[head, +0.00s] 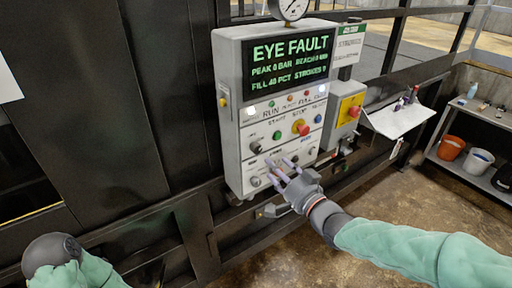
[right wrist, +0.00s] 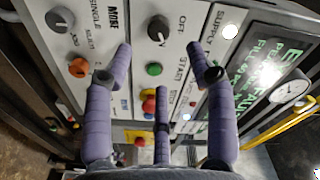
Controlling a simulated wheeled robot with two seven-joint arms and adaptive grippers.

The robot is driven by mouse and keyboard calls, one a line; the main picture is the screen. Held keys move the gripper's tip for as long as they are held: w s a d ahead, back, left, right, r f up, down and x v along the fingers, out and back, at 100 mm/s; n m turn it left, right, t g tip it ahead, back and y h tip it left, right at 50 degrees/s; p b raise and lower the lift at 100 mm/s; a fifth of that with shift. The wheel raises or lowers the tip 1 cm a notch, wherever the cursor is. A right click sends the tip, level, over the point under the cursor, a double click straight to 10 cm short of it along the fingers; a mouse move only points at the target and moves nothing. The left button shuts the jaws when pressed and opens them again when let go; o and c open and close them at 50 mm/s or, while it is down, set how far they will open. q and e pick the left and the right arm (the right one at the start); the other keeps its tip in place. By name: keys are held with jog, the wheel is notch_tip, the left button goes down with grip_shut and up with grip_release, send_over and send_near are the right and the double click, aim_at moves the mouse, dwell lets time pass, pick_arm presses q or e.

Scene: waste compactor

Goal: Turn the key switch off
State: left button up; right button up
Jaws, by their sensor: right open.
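The control panel (head: 285,110) is a grey box with a lit display reading EYE FAULT. A dark round knob beside an OFF label sits at its left, in the head view (head: 256,147) and the right wrist view (right wrist: 158,28). It appears to be the key switch, but I cannot make out a key. My right gripper (head: 280,170) has its purple fingers spread and empty, in front of the lower panel, below and right of that knob. In the right wrist view the fingers (right wrist: 159,52) stand apart with the knob beyond the gap. My left gripper is out of view.
A green button (right wrist: 154,69) and red mushroom button (head: 300,127) are near the knob. A mode knob (right wrist: 60,20) and orange knob (right wrist: 79,67) are lower on the panel.

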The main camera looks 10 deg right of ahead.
aim_at(258, 150)
jog(key=x, duration=0.9)
jog(key=shift+w+f, duration=0.15)
jog(key=shift+w, duration=0.2)
grip_shut()
